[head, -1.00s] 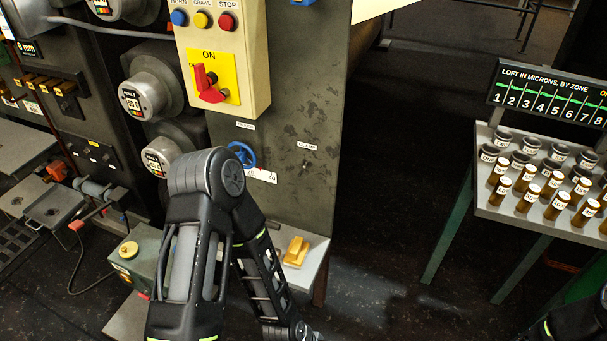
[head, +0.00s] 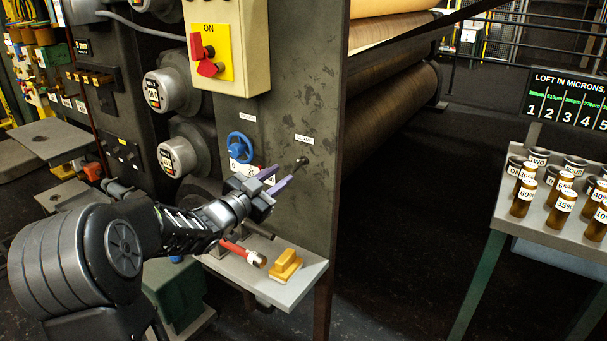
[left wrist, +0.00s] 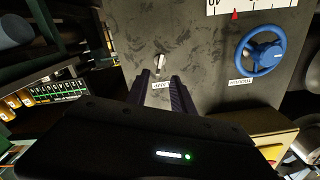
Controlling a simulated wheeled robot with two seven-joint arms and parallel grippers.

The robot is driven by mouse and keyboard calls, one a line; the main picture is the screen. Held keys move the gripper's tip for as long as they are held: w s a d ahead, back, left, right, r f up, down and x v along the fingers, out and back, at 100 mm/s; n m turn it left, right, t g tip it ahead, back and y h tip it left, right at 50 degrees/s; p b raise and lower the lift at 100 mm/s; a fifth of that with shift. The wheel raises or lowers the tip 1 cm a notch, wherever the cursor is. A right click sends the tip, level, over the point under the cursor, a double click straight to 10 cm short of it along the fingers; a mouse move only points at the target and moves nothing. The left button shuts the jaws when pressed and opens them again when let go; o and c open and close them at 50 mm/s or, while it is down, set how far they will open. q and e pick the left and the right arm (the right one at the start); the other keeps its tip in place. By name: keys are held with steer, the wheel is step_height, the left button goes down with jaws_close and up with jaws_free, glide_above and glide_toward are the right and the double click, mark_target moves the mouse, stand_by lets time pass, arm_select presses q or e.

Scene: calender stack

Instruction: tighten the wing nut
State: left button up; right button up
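The wing nut (head: 303,161) is a small dark piece sticking out of the grey machine panel (head: 300,100), beside a small white label. In the left wrist view it shows as a small metal piece (left wrist: 159,65) just beyond the fingertips, between their lines. My left gripper (head: 284,176) is open, its two fingers pointing at the panel a little below and left of the nut in the head view. Its fingers (left wrist: 161,77) look empty and apart from the nut. My right gripper is not in view.
A blue handwheel (head: 240,147) is on the panel left of the nut. Below, a shelf (head: 300,285) holds a yellow block (head: 285,265) and a red-handled tool (head: 243,253). A table (head: 500,205) with labelled bottles stands at right; dark floor lies between.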

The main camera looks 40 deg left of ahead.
mark_target(295, 166)
arm_select(q)
steer(key=shift+w, duration=0.1)
steer(key=w, duration=0.7)
steer(key=shift+w+b, duration=0.3)
steer(key=shift+w, duration=0.1)
steer(key=shift+c, duration=0.6)
jaws_close()
